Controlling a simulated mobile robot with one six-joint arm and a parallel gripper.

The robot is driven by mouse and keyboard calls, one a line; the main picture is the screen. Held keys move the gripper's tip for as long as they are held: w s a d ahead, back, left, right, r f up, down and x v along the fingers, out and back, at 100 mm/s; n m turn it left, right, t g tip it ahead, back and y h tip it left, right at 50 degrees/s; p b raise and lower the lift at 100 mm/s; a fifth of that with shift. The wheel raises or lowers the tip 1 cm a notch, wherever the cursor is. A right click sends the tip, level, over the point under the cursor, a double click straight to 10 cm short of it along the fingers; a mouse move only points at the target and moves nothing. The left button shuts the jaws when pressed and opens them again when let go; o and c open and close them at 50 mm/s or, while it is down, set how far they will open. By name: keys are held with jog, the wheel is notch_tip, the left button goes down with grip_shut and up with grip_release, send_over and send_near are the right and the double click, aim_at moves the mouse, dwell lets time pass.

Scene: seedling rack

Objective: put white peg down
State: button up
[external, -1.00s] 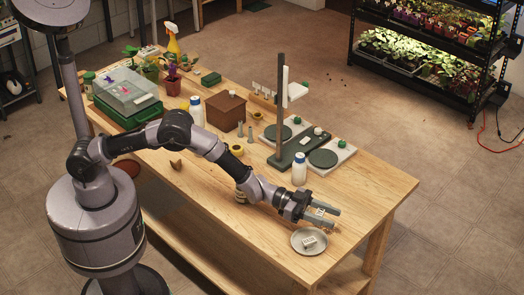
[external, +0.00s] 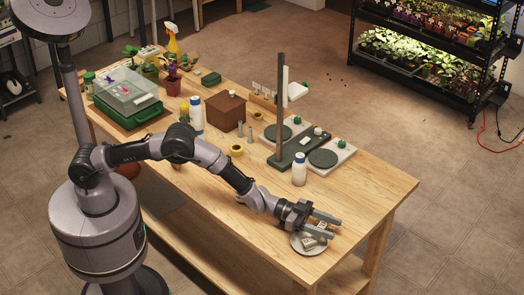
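My gripper (external: 326,228) is over the metal dish (external: 296,247) near the front right end of the wooden bench. Its two fingers are visibly apart and point right. A small pale piece (external: 322,227) shows between them, low over the dish. It may be the white peg, but it is too small to be sure, and I cannot see whether it touches a finger or the dish. Another small pale block (external: 309,243) with dark marks lies in the dish, just below the near finger. The fingers hide part of the dish.
A white bottle with a blue cap (external: 299,170) stands behind my gripper. A dark green stand with a tall post (external: 281,115) and flat plates with round green pads (external: 323,158) are farther back. The bench's right end (external: 385,190) is clear.

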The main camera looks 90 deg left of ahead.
jog(key=shift+o, duration=1)
jog(key=shift+r, duration=0.35)
jog(key=shift+s+a+r+p, duration=0.15)
jog(key=shift+r+p, duration=0.35)
jog(key=shift+p, duration=0.25)
jog(key=f+p+v, duration=0.1)
jog(key=p+v, duration=0.2)
jog(key=v, duration=0.9)
jog(key=s+a+r+g+y, duration=0.15)
jog(key=a+r+y, duration=0.25)
jog(key=r, duration=0.8)
jog(key=s+a+r+g+y, duration=0.1)
jog(key=s+a+r+y, duration=0.2)
jog(key=s, duration=0.4)
jog(key=s+a+r+g+y, duration=0.1)
jog(key=s+a+r+g, duration=0.15)
jog(key=s+r, duration=0.35)
jog(key=s+a+f+g+y, duration=0.1)
jog(key=s+a+g, duration=0.1)
jog(key=s, duration=1.2)
jog(key=s+a+f+n+g+y, duration=0.1)
jog(key=s+a+f+g, duration=0.1)
jog(key=s, duration=1.3)
jog(key=shift+s+a+f+g, duration=0.25)
jog(key=shift+f+g, duration=0.05)
